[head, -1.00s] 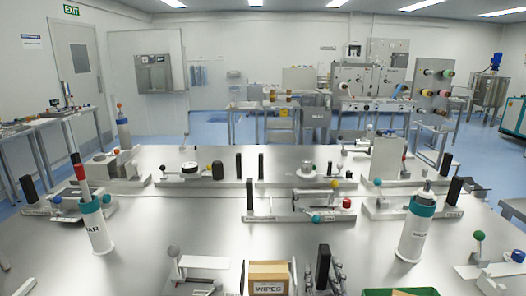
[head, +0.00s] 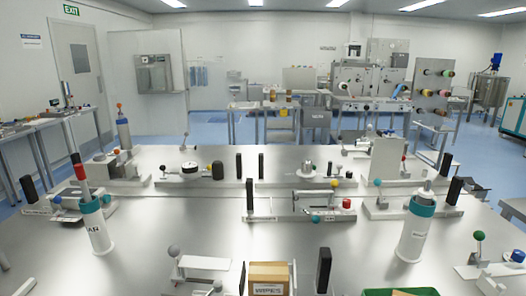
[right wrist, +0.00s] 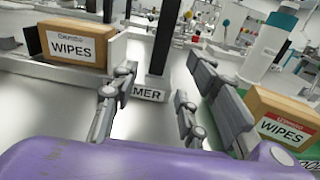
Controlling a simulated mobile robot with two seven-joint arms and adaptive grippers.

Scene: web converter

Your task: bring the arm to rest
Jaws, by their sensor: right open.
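My right gripper (right wrist: 161,72) shows in the right wrist view with its fingers spread and nothing between them that it holds. A black post (right wrist: 158,40) on a plate labelled "MER" stands beyond the gap between the fingers. A cardboard box labelled WIPES (right wrist: 75,47) stands to the left of the fingers, apart from them. A second WIPES box (right wrist: 275,118) with a red label mark is at the right, partly behind the right finger. In the head view neither gripper shows.
In the head view a WIPES box (head: 268,279) and a black post (head: 323,270) stand at the table's near edge. A green bin (head: 400,292) is cut off at the bottom. White cylinders (head: 98,230) and (head: 415,238) flank bare steel tabletop (head: 200,225).

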